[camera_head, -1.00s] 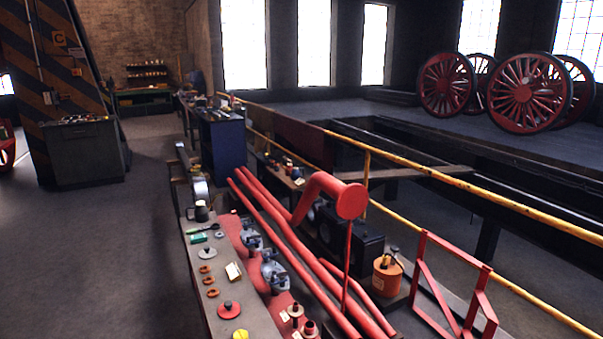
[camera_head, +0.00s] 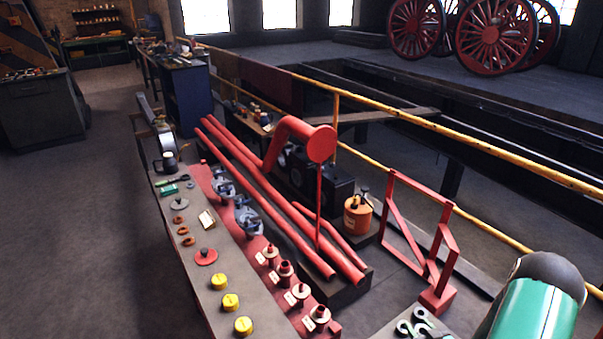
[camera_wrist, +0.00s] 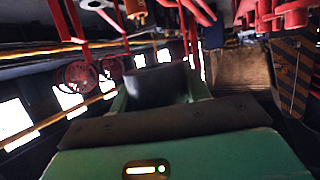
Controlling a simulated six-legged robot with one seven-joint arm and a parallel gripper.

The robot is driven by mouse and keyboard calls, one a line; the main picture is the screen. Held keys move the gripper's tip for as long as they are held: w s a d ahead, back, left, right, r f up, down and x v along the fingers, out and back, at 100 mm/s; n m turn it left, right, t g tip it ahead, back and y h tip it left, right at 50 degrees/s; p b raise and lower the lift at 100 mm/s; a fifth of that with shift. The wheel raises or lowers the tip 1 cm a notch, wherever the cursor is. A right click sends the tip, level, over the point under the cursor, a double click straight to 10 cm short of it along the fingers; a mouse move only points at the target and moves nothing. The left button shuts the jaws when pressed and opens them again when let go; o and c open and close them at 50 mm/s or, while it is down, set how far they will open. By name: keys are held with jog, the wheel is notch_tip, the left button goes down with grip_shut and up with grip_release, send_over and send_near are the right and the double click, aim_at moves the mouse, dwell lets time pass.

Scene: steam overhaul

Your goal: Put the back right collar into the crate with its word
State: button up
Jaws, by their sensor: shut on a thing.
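My gripper (camera_wrist: 158,100) shows in the wrist view, with its green fingers on either side of a blurred dark grey thing (camera_wrist: 155,85). It is shut on this thing; whether it is the collar cannot be told. The gripper is outside the head view, where only a green part of my arm shows at the lower right. On the long bench, small red flanged parts with pale tags, one of them here (camera_head: 285,272), stand in a row on a red strip. Several orange rings (camera_head: 182,231) lie to the left. No crate with a readable word shows.
Several yellow caps (camera_head: 231,301) and a red disc (camera_head: 206,257) lie on the bench (camera_head: 176,261). Long red pipes (camera_head: 262,199) run beside it. An orange can (camera_head: 357,214) and a red frame (camera_head: 425,240) stand to the right. A yellow rail crosses behind.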

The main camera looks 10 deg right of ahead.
jog(key=w+a+r, duration=0.2)
jog(key=a+r, duration=0.1)
jog(key=a, duration=0.5)
jog(key=w+a+r, duration=0.3)
jog(key=a, duration=0.6)
jog(key=w+a+r, duration=0.2)
jog(key=a+r, duration=0.1)
jog(key=a, duration=0.6)
jog(key=shift+w+r+m+h, duration=0.25)
jog(key=shift+w+m+h, duration=0.05)
jog(key=shift+w+h, duration=0.1)
jog(key=shift+s, duration=0.1)
